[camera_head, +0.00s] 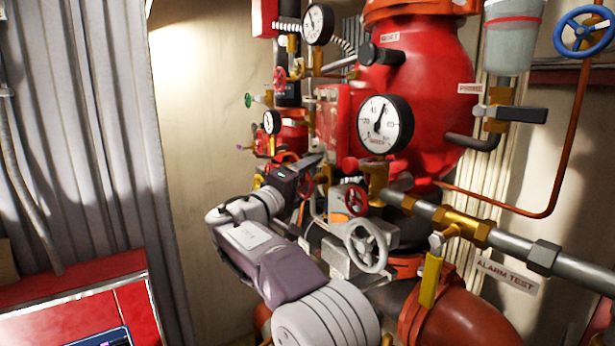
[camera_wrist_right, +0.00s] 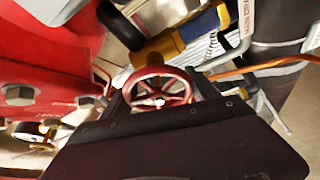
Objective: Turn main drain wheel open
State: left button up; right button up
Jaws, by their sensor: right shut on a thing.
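A dark red spoked handwheel (camera_wrist_right: 160,88) sits between the fingers of my right gripper (camera_wrist_right: 165,92) in the right wrist view. In the head view my right gripper (camera_head: 304,172) reaches in among the valves, shut on a red wheel (camera_head: 304,187) that is partly hidden by the fingers. My left gripper is not in view.
A second red wheel (camera_head: 356,199) and a grey wheel (camera_head: 367,249) stand just right of my gripper. A gauge (camera_head: 385,124), a large red valve body (camera_head: 432,80), a brass-fitted pipe (camera_head: 500,240) and a yellow lever (camera_head: 430,280) crowd the right.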

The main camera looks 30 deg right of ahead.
jog(key=n+y+p, duration=0.1)
jog(key=n+p, duration=0.1)
jog(key=n, duration=0.1)
jog(key=shift+n+p, duration=0.3)
jog(key=n+g+y+p, duration=0.1)
jog(key=n+p, duration=0.2)
jog(key=p, duration=0.3)
jog(key=n+g+y+p, duration=0.1)
jog(key=n+g+p, duration=0.1)
jog(key=p, duration=0.3)
jog(key=f+n+g+p, duration=0.1)
jog(key=n+g+p, duration=0.1)
jog(key=n+p, duration=0.3)
jog(key=shift+s+d+f+y+p, duration=0.1)
jog(key=shift+s+y+p, duration=0.3)
jog(key=shift+p, duration=0.4)
jog(key=shift+f+n, duration=0.1)
jog(key=shift+n, duration=0.2)
jog(key=shift+s+f+n+g+p, duration=0.2)
jog(key=shift+n+g+p, duration=0.25)
jog(key=shift+n+g, duration=0.15)
jog(key=shift+s+d+n+g, duration=0.1)
jog(key=shift+s+n+g, duration=0.05)
jog(key=shift+n+g, duration=0.55)
jog(key=shift+s+n+g, duration=0.15)
jog(key=shift+n+g, duration=0.35)
jog(key=shift+n, duration=0.3)
